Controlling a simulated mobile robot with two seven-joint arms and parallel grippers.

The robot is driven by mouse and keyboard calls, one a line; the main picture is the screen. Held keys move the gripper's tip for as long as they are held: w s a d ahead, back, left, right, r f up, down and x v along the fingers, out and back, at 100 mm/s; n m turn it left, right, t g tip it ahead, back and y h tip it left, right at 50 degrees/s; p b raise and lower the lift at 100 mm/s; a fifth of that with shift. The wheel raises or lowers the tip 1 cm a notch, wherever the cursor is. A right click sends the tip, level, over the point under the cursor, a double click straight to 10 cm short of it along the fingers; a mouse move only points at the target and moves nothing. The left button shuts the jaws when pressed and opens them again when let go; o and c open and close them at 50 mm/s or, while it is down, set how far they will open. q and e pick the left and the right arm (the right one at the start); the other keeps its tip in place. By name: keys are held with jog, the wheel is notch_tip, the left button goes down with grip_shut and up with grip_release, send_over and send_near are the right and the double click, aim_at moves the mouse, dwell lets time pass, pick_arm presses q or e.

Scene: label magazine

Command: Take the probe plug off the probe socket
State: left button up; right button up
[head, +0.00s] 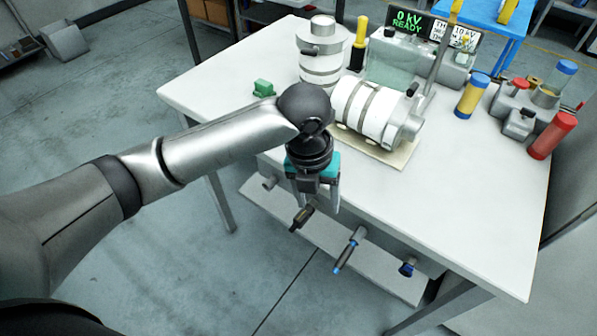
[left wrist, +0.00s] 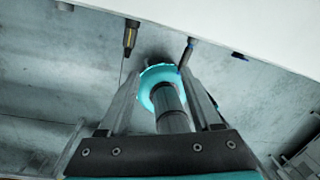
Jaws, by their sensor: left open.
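My left gripper (head: 316,203) is open and points down in front of the table's front edge. Its two fingers also show in the left wrist view (left wrist: 162,76). Several plug-like parts stick out along the table's front: a dark one with a yellowish band (head: 302,217), a blue-tipped one (head: 348,250), and a short dark-blue one (head: 407,268). A short grey stub (head: 268,183) lies left of them. The dark plug is just below and left of the fingers, apparently untouched. I cannot tell which is the probe plug; its socket is not clear. My right gripper is not in view.
Open floor lies in front.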

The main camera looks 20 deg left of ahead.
pick_arm(q)
jog(key=w+a+r+m+y, duration=0.1)
jog(key=w+a+r+m, duration=0.2)
jog(key=a+m, duration=0.1)
jog(key=b, duration=0.4)
send_near(298, 219)
jog(key=f, duration=0.9)
jog(key=shift+w+d, duration=0.15)
jog(key=shift+w, duration=0.1)
grip_shut()
jog(key=shift+s, duration=0.1)
